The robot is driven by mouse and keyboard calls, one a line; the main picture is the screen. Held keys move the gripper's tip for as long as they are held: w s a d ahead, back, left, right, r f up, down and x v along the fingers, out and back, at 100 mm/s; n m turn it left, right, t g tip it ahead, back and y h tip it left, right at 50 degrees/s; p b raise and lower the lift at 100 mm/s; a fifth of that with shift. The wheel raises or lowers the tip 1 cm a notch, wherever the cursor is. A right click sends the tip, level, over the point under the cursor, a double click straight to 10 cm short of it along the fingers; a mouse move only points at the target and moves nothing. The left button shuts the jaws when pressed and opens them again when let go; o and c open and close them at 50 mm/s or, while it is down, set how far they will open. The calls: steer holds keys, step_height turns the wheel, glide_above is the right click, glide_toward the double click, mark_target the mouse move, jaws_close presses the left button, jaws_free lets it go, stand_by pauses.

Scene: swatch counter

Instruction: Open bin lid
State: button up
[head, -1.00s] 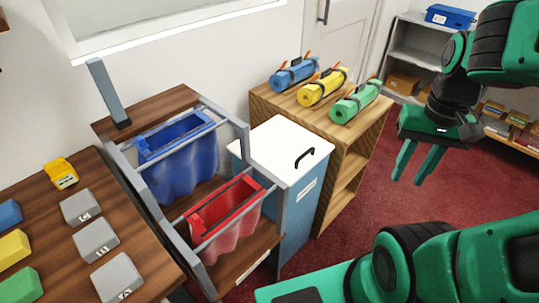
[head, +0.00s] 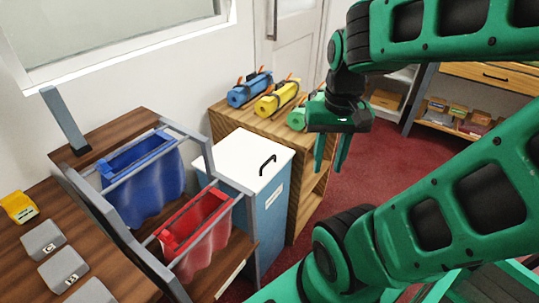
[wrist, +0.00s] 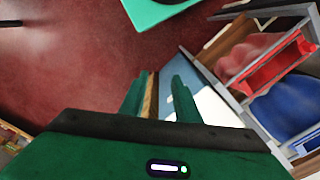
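The bin (head: 252,205) is a blue-grey box with a white lid (head: 240,155) lying shut on top. A black arched handle (head: 267,165) stands on the lid near its right side. My gripper (head: 331,168) points down to the right of the bin, apart from the handle and higher up. Its two fingers are spread with a gap and nothing between them. In the wrist view the gripper (wrist: 160,80) is also open, with a pale blue and white part of the bin (wrist: 203,103) just beyond the right finger.
A wooden shelf unit (head: 303,207) with blue, yellow and green rolls on top stands behind the bin; my gripper partly covers the green roll (head: 297,118). A rack with a blue bag (head: 145,185) and red bag (head: 195,235) stands left of the bin. Red floor (head: 385,165) lies open to the right.

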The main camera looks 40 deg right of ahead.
steer(key=w+d+f+m, duration=0.2)
steer(key=w+f+m, duration=0.1)
steer(key=w, duration=1)
steer(key=m+t, duration=0.2)
steer(key=m, duration=0.2)
glide_toward(268, 160)
steer(key=shift+y, duration=0.4)
steer(key=x, duration=0.7)
steer(key=shift+w+d+f, duration=0.25)
steer(key=shift+d+f, duration=0.1)
steer(key=shift+f, duration=0.05)
